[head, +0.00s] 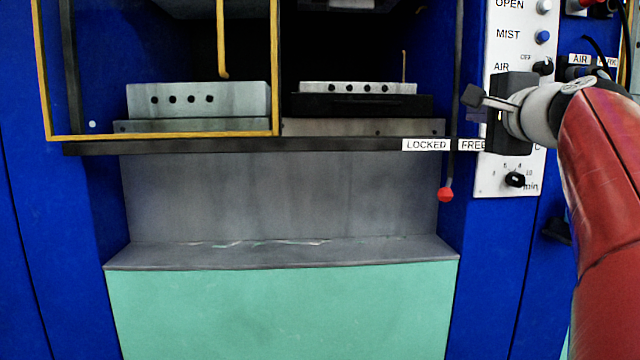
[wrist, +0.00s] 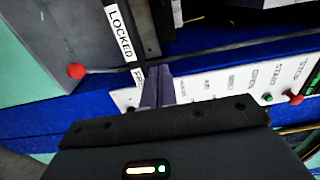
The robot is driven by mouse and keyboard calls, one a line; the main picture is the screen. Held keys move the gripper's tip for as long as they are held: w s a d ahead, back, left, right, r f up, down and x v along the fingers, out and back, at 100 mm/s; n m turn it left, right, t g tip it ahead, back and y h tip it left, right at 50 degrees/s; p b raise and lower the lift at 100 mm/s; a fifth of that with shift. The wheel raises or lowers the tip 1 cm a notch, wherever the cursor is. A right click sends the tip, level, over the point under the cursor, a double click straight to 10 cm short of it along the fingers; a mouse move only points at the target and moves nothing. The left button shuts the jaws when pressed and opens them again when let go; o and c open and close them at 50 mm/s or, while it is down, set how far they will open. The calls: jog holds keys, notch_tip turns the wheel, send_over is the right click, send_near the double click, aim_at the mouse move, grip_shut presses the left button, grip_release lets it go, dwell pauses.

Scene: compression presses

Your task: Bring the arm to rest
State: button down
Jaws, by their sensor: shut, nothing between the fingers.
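My red arm (head: 605,170) reaches in from the right edge of the head view. My gripper (head: 472,97) is at its end, in front of the white control panel, pointing left. In the wrist view my gripper's fingers (wrist: 158,88) are together with nothing between them. The gripper body hides part of the panel. I cannot tell whether the fingers touch anything.
The press has a yellow-framed guard (head: 160,135) on the left. A lever with a red knob (head: 446,194) hangs beside the LOCKED label (head: 426,145). The control panel (head: 500,185) has knobs and buttons. Below is a grey ledge (head: 280,255) with free room in front.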

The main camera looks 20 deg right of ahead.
jog(key=a+f+n+g+y, duration=0.6)
jog(key=a+f+n, duration=0.4)
jog(key=a+f, duration=1.1)
jog(key=s+a+f+n+g, duration=0.3)
jog(key=s+a+f+n, duration=0.1)
jog(key=f, duration=0.7)
jog(key=s+a+f+n+g+h, duration=0.1)
jog(key=s+a+f+n+g, duration=0.1)
jog(key=s+a+f+n, duration=0.2)
jog(key=s+f+n, duration=0.3)
jog(key=s+f, duration=0.2)
jog(key=f, duration=0.2)
jog(key=shift+a+f+g, duration=0.25)
jog(key=shift+a+g, duration=0.15)
